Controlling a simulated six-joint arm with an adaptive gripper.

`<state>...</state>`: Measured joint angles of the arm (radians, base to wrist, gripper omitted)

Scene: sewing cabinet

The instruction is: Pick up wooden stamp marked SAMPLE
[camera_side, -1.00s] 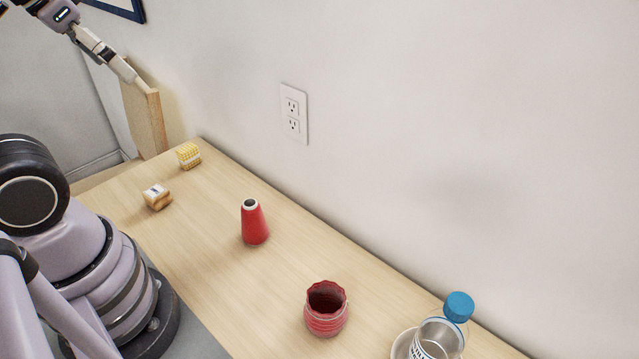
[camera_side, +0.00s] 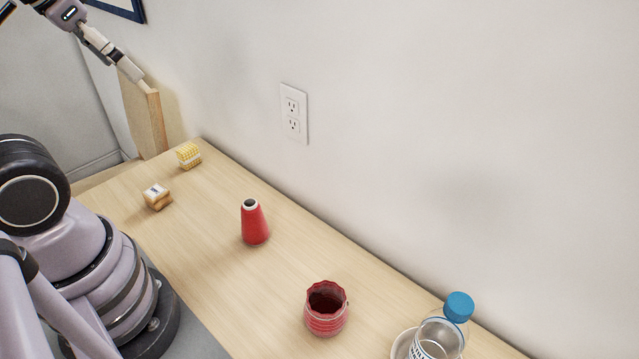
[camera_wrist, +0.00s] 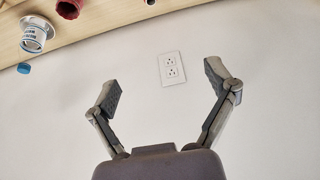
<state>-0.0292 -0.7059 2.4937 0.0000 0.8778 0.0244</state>
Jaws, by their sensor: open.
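A small wooden block (camera_side: 157,197) with a pale label and a dark mark on top sits on the table at the left in the side view. It looks like the stamp, but its lettering is too small to read. My gripper (camera_wrist: 164,86) is open and empty in the wrist view, with its two fingers wide apart in front of the wall. In the side view my gripper is at the top left, up near the wall, well above and apart from the block. The block cannot be made out in the wrist view.
A yellow patterned cube (camera_side: 188,155) stands behind the block. A red cone-shaped spool (camera_side: 255,222), a red ribbed cup (camera_side: 326,318) and a blue-capped bottle (camera_side: 445,330) stand to the right. An upright wooden board (camera_side: 155,122) is at the far left end, below my gripper.

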